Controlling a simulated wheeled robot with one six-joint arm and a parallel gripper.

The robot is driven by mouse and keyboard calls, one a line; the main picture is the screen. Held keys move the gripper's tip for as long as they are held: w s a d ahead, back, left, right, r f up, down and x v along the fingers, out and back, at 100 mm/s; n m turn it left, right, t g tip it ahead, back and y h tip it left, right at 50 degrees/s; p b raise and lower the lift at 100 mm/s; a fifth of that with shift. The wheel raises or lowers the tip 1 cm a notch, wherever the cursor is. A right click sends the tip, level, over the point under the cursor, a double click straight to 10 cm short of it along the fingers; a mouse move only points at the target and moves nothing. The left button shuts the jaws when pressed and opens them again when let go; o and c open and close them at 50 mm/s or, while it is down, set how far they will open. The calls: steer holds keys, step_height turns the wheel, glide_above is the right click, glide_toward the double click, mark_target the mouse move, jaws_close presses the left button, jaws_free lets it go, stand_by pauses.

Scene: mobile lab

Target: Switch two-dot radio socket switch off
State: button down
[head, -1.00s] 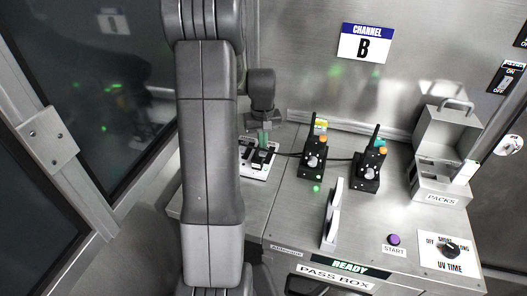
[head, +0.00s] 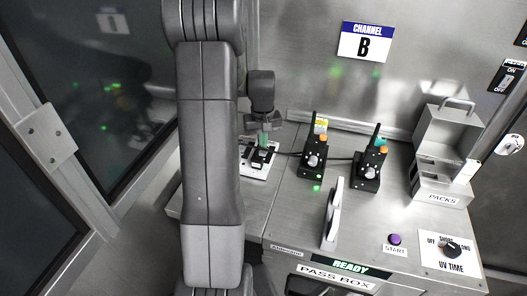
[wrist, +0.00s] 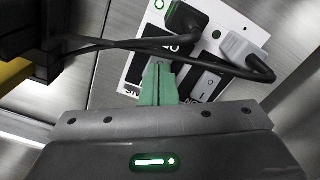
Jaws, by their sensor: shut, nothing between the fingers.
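My gripper (head: 264,141) is shut and empty, with green fingertips pointing down at the white socket plate (head: 255,172). In the wrist view the fingertips (wrist: 158,82) are over the left switch of the plate (wrist: 228,14) and hide much of it; I cannot tell whether they touch it. The right switch (wrist: 208,82) shows beside them, dark with a light mark. A black plug (wrist: 186,22) and a grey plug (wrist: 240,46) sit in the sockets. Two black radios, a left one (head: 313,160) and a right one (head: 369,168), stand right of the plate. Their dot marks are unreadable.
Black cables (wrist: 130,44) run across the plate close to my fingers. A white upright handle (head: 333,212) stands in front of the radios. A metal packs holder (head: 440,150), purple start button (head: 395,239) and UV time dial (head: 450,249) are at the right.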

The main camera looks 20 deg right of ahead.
steer(key=shift+f+b, duration=0.55)
steer(key=shift+f, duration=0.3)
stand_by(0.3)
steer(key=shift+r+p, duration=2.55)
steer(key=shift+r, duration=1)
